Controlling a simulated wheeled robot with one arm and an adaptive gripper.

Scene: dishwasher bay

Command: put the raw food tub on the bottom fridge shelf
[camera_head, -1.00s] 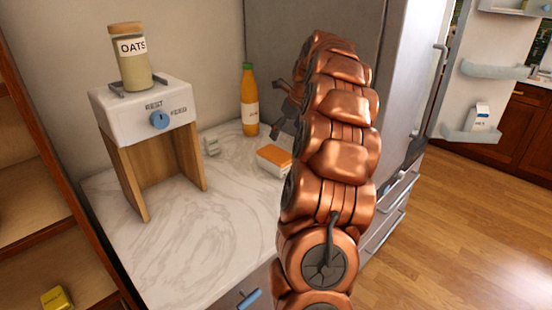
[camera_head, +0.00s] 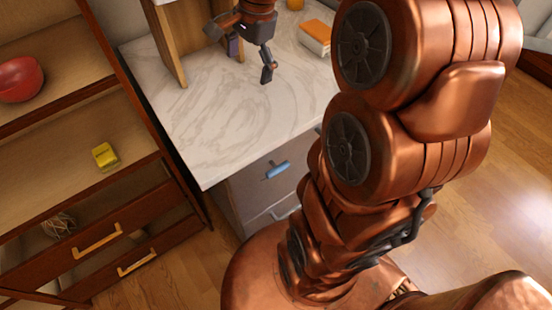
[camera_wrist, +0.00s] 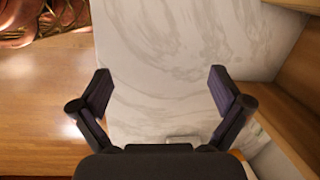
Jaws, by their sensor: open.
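A small white tub with an orange lid (camera_head: 314,38) lies on the marble counter (camera_head: 215,125), near the top of the head view. It looks like the raw food tub, but I cannot read its label. My gripper (camera_head: 251,58) hangs over the counter, left of the tub and apart from it, pointing down. In the wrist view my gripper (camera_wrist: 163,90) is open, with bare marble between its fingers.
The wooden stand of the feeder (camera_head: 188,40) is close left of my gripper. An orange bottle (camera_head: 295,4) is cut off behind the tub. The counter's front is clear.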

